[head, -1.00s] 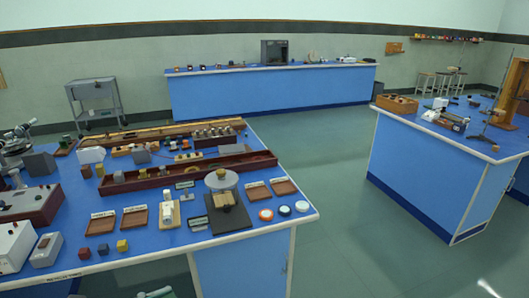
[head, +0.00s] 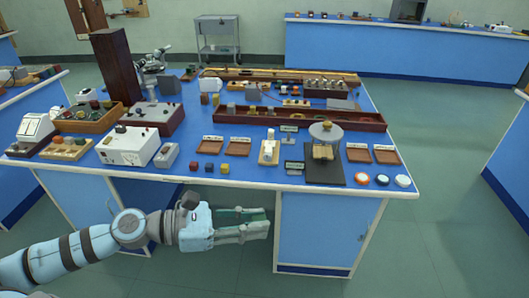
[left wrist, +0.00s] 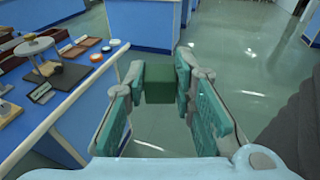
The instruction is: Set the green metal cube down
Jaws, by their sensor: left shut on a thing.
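The green metal cube (left wrist: 158,84) shows in the left wrist view as a dark green block between the fingertips of my left gripper (left wrist: 160,88). The fingers press on it from both sides. In the head view my left gripper (head: 258,226) is in front of the near edge of the blue bench (head: 235,184), lower than its top, over the floor. The cube cannot be made out clearly there. My right gripper is in neither view.
Along the bench's near side lie small coloured cubes (head: 209,168), a dark plate (head: 325,170) with a round-topped stand, brown trays (head: 387,154) and round discs (head: 382,180). Clear bench top lies between the small cubes and the white balance (head: 268,152). Open floor is at right.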

